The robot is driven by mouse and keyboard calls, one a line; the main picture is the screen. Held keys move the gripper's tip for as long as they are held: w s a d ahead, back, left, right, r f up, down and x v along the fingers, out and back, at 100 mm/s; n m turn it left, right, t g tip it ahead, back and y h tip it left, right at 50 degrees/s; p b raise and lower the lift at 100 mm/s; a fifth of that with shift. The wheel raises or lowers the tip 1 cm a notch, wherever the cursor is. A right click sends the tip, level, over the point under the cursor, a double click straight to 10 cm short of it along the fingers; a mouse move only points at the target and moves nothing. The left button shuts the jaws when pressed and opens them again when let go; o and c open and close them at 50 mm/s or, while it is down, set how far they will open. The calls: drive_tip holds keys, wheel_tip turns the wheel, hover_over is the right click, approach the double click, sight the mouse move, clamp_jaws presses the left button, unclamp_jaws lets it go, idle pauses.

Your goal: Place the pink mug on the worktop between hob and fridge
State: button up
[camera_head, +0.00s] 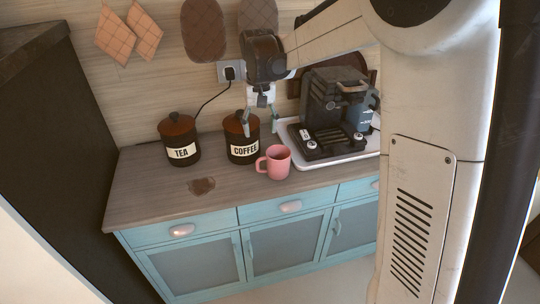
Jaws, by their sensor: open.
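The pink mug (277,162) stands upright on the wooden worktop (140,190), near the front edge, with its handle to the left. My gripper (261,128) hangs above and behind the mug, fingers pointing down, in front of the coffee canister. It is open and holds nothing. The mug appears apart from the fingers. A tall dark fridge-like unit (60,150) stands at the left end of the worktop. I see no hob in this view; my arm covers the right side.
The tea canister (179,140) and coffee canister (242,149) stand near the wall. A coffee machine (330,105) sits on a white tray (350,157) right of the mug. A dark brown patch (201,186) lies on the worktop. The worktop's left front is otherwise clear.

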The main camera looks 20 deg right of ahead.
sight(261, 158)
wheel_tip(261, 158, down, 14)
drive_tip(key=shift+w+f, duration=0.1)
clamp_jaws()
idle(0.9)
